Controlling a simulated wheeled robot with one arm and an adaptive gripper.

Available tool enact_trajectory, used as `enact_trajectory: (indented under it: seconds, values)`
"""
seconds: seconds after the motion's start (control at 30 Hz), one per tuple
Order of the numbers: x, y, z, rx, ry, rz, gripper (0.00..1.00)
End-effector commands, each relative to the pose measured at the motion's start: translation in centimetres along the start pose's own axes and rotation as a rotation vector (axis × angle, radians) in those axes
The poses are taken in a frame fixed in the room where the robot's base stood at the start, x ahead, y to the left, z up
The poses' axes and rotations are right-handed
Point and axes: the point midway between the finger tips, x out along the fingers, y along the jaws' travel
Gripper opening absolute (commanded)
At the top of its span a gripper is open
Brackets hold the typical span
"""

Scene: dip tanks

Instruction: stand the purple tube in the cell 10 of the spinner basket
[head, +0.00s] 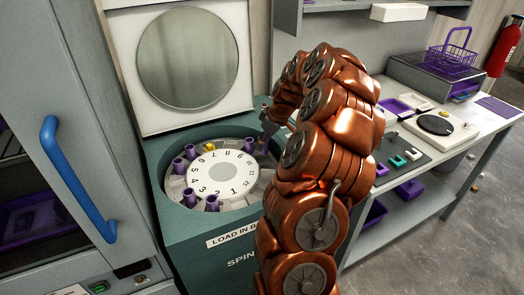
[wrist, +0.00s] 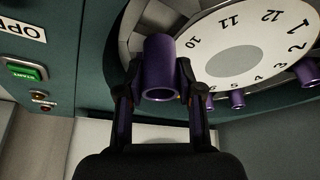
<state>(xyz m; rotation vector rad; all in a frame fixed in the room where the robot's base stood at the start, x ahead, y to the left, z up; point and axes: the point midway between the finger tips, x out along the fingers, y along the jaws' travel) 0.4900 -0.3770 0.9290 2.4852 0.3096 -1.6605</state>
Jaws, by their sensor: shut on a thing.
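My gripper (head: 266,128) reaches over the right rim of the spinner basket (head: 222,207). In the wrist view its two fingers (wrist: 158,88) are shut on a purple tube (wrist: 158,65), gripping its sides, with the open end facing the camera. The tube's far end lies over the basket's outer ring of cells, beside the dial's number 10 (wrist: 194,43). I cannot tell whether that end is inside cell 10 or just above it. In the head view the held tube (head: 262,145) is partly hidden by my gripper.
Several other purple tubes (head: 189,197) stand in the ring left of the numbered dial (head: 222,178). A small yellow piece (head: 210,147) sits at the back. The spinner's lid (head: 186,60) is raised behind. A cabinet with a blue handle (head: 78,180) is left; a cluttered bench (head: 440,150) is right.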

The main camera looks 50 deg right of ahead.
Motion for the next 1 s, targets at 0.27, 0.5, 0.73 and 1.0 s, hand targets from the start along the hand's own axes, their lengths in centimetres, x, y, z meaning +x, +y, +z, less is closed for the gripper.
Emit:
enact_trajectory:
  seconds: [0.27, 0.5, 0.73, 1.0]
  values:
    - [2.4, -0.2, 0.9, -0.001, -0.002, -0.005, 0.0]
    - [4.5, -0.1, 1.6, -0.002, 0.0, -0.001, 0.0]
    - [4.6, -0.1, 1.7, -0.003, 0.001, -0.001, 0.0]
    - [4.7, -0.1, 1.7, -0.004, 0.0, -0.002, 0.51]
